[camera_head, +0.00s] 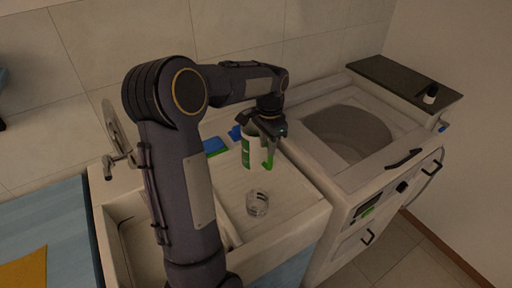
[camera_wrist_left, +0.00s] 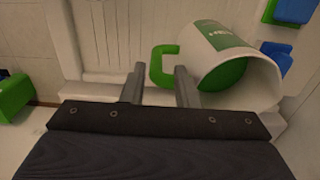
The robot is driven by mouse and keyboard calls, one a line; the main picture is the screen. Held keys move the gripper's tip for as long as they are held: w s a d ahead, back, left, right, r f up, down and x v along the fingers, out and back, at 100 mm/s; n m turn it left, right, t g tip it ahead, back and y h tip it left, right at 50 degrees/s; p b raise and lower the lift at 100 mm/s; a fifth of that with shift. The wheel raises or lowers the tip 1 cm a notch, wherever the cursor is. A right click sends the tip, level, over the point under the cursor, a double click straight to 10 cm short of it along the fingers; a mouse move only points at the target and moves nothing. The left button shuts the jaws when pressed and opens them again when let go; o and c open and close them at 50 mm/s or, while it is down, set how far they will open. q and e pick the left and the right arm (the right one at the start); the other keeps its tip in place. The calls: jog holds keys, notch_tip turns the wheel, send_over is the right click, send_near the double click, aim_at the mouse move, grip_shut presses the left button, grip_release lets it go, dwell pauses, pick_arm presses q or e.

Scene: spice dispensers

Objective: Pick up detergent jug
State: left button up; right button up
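The detergent jug (camera_head: 247,150) is white with a green label and a green handle. It stands on the pale ribbed counter beside the sink, partly hidden by my left gripper (camera_head: 270,145). My right gripper is not in view.
A clear cup (camera_head: 257,204) stands on the counter in front of the jug. Blue-and-green sponges (camera_head: 214,146) lie behind it. A faucet (camera_head: 118,160) and sink are left. An open-topped washer (camera_head: 310,113) stands right; a dark shelf (camera_head: 395,76) holds a small bottle (camera_head: 430,94).

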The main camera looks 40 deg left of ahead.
pick_arm(q)
send_over(270, 170)
jog(key=f, duration=0.3)
jog(key=f+p, duration=0.1)
jog(key=f, duration=0.1)
jog(key=shift+w+a, duration=0.3)
jog(key=shift+w, duration=0.05)
grip_shut()
jog(key=shift+r, duration=0.15)
dwell(0.8)
